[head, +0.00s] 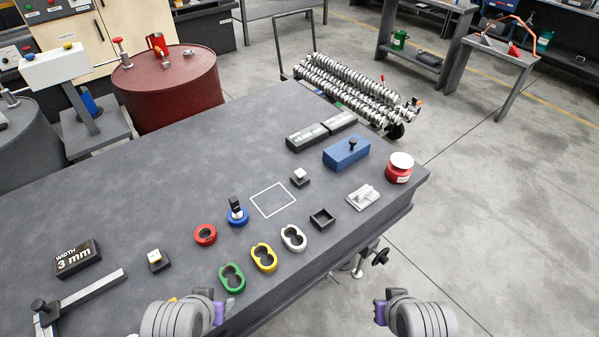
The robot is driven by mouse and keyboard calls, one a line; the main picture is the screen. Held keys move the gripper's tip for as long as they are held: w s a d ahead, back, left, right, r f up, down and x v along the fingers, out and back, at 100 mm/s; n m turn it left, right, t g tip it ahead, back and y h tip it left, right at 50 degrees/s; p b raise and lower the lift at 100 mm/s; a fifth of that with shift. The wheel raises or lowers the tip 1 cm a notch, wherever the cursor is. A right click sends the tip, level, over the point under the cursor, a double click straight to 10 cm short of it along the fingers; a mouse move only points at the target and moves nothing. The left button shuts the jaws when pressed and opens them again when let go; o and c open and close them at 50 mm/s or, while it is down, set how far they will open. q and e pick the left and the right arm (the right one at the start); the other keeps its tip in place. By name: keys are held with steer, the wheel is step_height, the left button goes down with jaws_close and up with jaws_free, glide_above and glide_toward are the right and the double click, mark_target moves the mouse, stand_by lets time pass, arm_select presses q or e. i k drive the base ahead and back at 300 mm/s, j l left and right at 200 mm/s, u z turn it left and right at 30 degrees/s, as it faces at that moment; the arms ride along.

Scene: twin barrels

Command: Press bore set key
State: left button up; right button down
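Two small key-like pieces, each a pale cap on a dark base, stand on the grey table (120,190). One key (158,259) is beside the black "WIDTH 3 mm" display (77,259); the other key (299,178) is near a white square outline. I cannot tell from any label which is the bore set key. My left gripper (221,309), with purple fingers, is low at the table's front edge, apart from both keys. My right gripper (381,312) is beyond the front edge, over the floor. Their finger gaps are too small to judge.
A caliper-like tool (80,300) lies front left. Red (205,235) and blue (238,217) rings and green (232,277), yellow (264,257) and white (293,238) double-hole pieces lie mid-front. A blue block (346,153) and red pot (399,170) stand right. The table's back left is clear.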

mark_target(300, 173)
steer(key=u, duration=0.6)
steer(key=l+u, duration=0.25)
steer(key=u, duration=0.2)
steer(key=l+u, duration=0.25)
steer(key=u, duration=0.15)
steer(key=l+u, duration=0.25)
steer(key=u, duration=0.2)
steer(key=k+l+u, duration=0.1)
steer(key=l, duration=0.25)
steer(key=k+l+u, duration=0.1)
steer(key=l, duration=0.25)
steer(key=k+l+u, duration=0.1)
steer(key=l, duration=0.25)
steer(key=k+l+u, duration=0.1)
steer(key=k+l, duration=0.1)
steer(key=l, duration=0.1)
